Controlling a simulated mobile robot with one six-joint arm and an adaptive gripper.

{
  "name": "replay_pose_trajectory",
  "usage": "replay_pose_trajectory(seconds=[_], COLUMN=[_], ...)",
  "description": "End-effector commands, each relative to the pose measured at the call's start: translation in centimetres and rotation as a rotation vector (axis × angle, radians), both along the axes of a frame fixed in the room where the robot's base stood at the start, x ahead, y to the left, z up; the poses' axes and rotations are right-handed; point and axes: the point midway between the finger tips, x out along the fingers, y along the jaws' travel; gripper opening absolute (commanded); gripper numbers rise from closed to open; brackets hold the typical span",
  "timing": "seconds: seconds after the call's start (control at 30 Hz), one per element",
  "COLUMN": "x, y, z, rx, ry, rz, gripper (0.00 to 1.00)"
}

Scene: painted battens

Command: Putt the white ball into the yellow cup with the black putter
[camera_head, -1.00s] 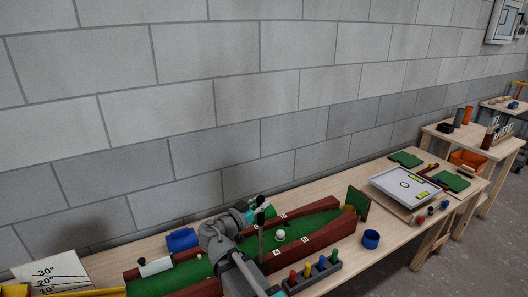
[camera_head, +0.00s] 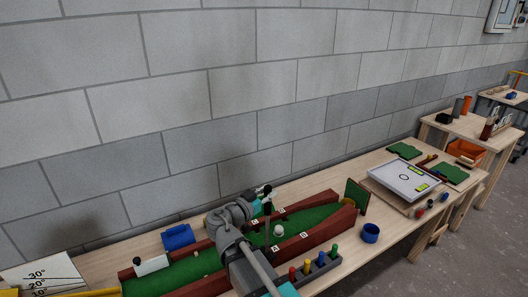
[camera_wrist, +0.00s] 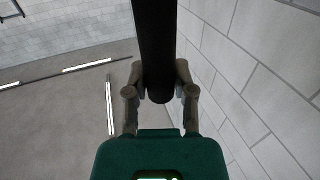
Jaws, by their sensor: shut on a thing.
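The white ball (camera_head: 278,231) rests on the green felt of the lane (camera_head: 312,217) in the head view. The yellow cup (camera_head: 347,203) is at the lane's far right end, partly hidden by the red-brown rail. My gripper (camera_head: 265,194) is above the lane, left of the ball. It is shut on the black putter (camera_head: 268,220), which hangs roughly upright just left of the ball. The putter's lower end is partly hidden by my arm and the near rail. In the wrist view, the fingers (camera_wrist: 160,92) close on the dark putter grip (camera_wrist: 156,45).
Red-brown rails (camera_head: 320,228) border the lane, and a green board (camera_head: 357,196) stands behind the cup. A blue cup (camera_head: 371,233) and a grey rack of coloured pegs (camera_head: 316,266) are in front. A blue block (camera_head: 178,237) lies behind the lane. A block wall rises behind the table.

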Motion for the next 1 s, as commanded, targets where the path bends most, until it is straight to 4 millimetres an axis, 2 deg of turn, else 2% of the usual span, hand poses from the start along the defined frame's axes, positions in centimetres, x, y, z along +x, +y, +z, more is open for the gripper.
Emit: replay_pose_trajectory(seconds=[0.27,0.7,0.83,1.0], x=[3.2,10.9,12.4,13.4], y=[0.7,1.5,1.6,1.5], z=[1.7,5.3,6.0,6.4], rx=[-0.001,-0.002,-0.002,-0.002], ry=[-0.001,-0.001,-0.001,-0.001], rz=[-0.061,-0.234,-0.272,-0.3], gripper=[0.0,0.0,0.0,0.0])
